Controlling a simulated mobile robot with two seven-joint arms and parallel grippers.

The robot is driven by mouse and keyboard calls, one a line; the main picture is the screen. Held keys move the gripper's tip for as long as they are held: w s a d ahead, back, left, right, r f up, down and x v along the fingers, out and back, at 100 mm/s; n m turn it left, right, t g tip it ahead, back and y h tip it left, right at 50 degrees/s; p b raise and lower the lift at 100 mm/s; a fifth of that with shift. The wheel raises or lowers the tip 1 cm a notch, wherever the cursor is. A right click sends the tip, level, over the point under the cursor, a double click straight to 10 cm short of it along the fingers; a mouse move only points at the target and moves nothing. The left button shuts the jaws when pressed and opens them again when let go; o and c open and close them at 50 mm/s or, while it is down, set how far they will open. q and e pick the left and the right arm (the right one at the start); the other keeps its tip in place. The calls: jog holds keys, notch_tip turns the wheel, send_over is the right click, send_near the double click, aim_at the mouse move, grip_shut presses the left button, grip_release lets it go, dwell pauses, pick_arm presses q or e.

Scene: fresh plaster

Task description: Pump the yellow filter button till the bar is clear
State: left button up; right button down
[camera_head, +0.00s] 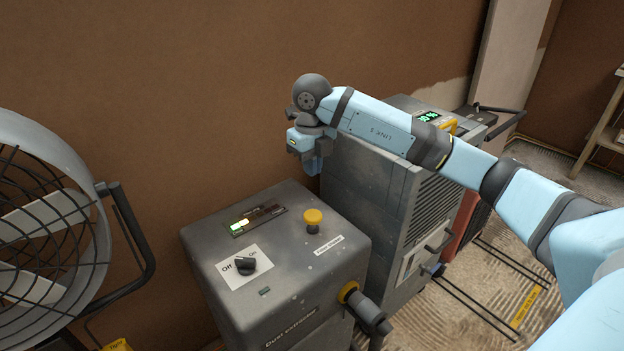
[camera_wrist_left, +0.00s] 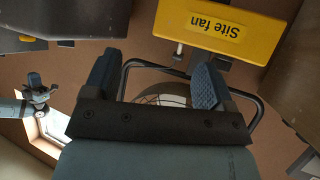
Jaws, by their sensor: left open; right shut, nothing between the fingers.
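The yellow filter button (camera_head: 313,216) stands up on the grey top of the dust extractor (camera_head: 330,265). The bar (camera_head: 258,220) lies to its left, with green and yellow segments lit at its left end and dark reddish segments to the right. My right gripper (camera_head: 313,168) hangs above and behind the button, apart from it; it is shut and empty. My left gripper (camera_wrist_left: 157,75) shows only in the left wrist view, open, with nothing between its blue fingers.
An on/off knob (camera_head: 246,265) sits on the extractor's front left. A hose fitting (camera_head: 367,310) sticks out at its front right. A big fan (camera_head: 40,220) stands at left; its yellow "Site fan" sign (camera_wrist_left: 220,33) shows in the wrist view. A taller grey machine (camera_head: 365,190) stands right of the extractor.

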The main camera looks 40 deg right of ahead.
aim_at(312, 215)
notch_tip(312, 215, down, 11)
jog(key=shift+f+b, duration=0.2)
jog(key=shift+b, duration=0.85)
jog(key=shift+f, duration=0.5)
pick_arm(q)
jog(key=shift+w+d+r, duration=0.1)
jog(key=shift+d+r, duration=0.05)
jog(key=shift+d, duration=0.15)
pick_arm(e)
jog(key=shift+f, duration=0.2)
notch_tip(312, 215, down, 2)
jog(key=shift+f+b, duration=0.1)
jog(key=shift+b, duration=0.4)
pick_arm(q)
jog(key=shift+w+t+h, duration=0.1)
jog(key=shift+t+h, duration=0.2)
pick_arm(e)
jog(key=shift+f, duration=0.1)
